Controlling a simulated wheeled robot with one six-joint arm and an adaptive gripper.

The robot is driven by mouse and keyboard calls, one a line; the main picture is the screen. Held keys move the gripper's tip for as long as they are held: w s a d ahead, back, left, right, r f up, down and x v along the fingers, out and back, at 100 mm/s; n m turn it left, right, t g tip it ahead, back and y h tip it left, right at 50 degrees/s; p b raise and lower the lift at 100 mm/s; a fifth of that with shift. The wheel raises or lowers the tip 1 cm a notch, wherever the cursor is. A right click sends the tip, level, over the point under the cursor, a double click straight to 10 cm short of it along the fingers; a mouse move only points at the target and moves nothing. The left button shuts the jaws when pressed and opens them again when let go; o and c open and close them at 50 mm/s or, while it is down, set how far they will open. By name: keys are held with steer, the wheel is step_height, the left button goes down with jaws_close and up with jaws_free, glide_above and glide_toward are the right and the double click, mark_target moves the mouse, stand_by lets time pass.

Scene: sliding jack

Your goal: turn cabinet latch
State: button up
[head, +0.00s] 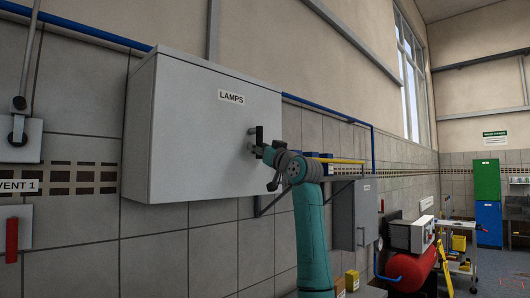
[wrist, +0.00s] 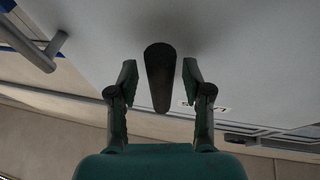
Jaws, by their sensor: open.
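The grey wall cabinet (head: 195,145) labelled LAMPS is shut and fills the middle of the head view. Its door face also fills the upper part of the wrist view (wrist: 245,45). The cabinet latch (wrist: 160,80) is a dark, rounded bar standing out from the door. My gripper (wrist: 160,72) is open, with one finger on each side of the latch and a visible gap to both. In the head view my gripper (head: 262,148) is at the right part of the door, where latch and fingers are hard to tell apart.
A grey bar handle (wrist: 45,52) sticks out at the left of the wrist view. A smaller grey box (head: 354,213) hangs on the wall to the right, below a shelf. A red tank (head: 408,270) stands on the floor further right. A blue pipe (head: 330,110) runs along the wall.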

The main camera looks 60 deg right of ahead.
steer(key=v, duration=1.2)
steer(key=shift+w, duration=0.1)
